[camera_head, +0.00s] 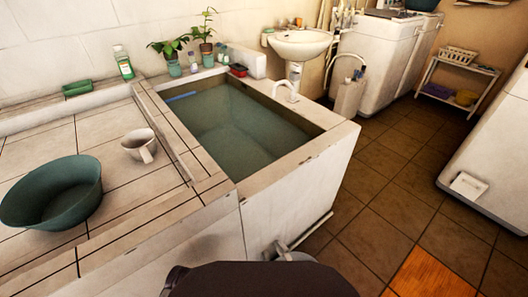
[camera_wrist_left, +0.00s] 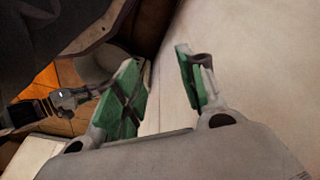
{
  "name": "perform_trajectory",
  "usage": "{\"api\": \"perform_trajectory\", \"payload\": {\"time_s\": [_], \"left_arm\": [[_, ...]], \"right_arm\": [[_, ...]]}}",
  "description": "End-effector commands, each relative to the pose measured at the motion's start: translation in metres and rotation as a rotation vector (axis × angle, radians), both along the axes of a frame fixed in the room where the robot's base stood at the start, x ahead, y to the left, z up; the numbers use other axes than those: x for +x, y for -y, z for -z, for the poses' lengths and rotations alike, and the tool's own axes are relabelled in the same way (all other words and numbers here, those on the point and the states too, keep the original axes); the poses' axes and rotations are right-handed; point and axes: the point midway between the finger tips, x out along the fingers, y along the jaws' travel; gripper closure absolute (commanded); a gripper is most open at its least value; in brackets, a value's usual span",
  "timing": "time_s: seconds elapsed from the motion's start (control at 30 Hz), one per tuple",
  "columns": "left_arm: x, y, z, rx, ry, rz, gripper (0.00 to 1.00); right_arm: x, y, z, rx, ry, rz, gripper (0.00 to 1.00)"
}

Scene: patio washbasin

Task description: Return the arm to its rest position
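My left gripper (camera_wrist_left: 158,78) shows in the left wrist view. Its two green-padded fingers stand apart with a clear gap and nothing between them. A pale flat surface lies behind and to the right of the fingers, probably the front wall of the tiled basin block; I cannot tell the distance to it.
The water-filled basin (camera_head: 318,164) is set in a tiled counter. Brown floor tiles (camera_head: 385,205) are clear to the right.

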Motion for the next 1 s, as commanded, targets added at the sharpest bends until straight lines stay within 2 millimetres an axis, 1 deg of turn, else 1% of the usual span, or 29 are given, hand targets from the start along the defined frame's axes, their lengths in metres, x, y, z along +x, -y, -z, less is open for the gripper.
{"api": "perform_trajectory", "payload": {"time_s": [0.2, 0.77, 1.0], "left_arm": [[-0.002, -0.004, -0.002, 0.018, -0.027, 0.000, 0.60], [-0.005, -0.009, -0.001, 0.039, -0.055, 0.001, 0.60], [-0.005, -0.008, 0.000, 0.038, -0.054, 0.001, 0.60]], "right_arm": [[0.000, 0.000, -0.010, 0.000, 0.000, 0.000, 1.00], [0.000, 0.000, -0.020, 0.000, 0.000, 0.000, 1.00], [0.000, 0.000, -0.019, 0.000, 0.000, 0.000, 1.00]]}}
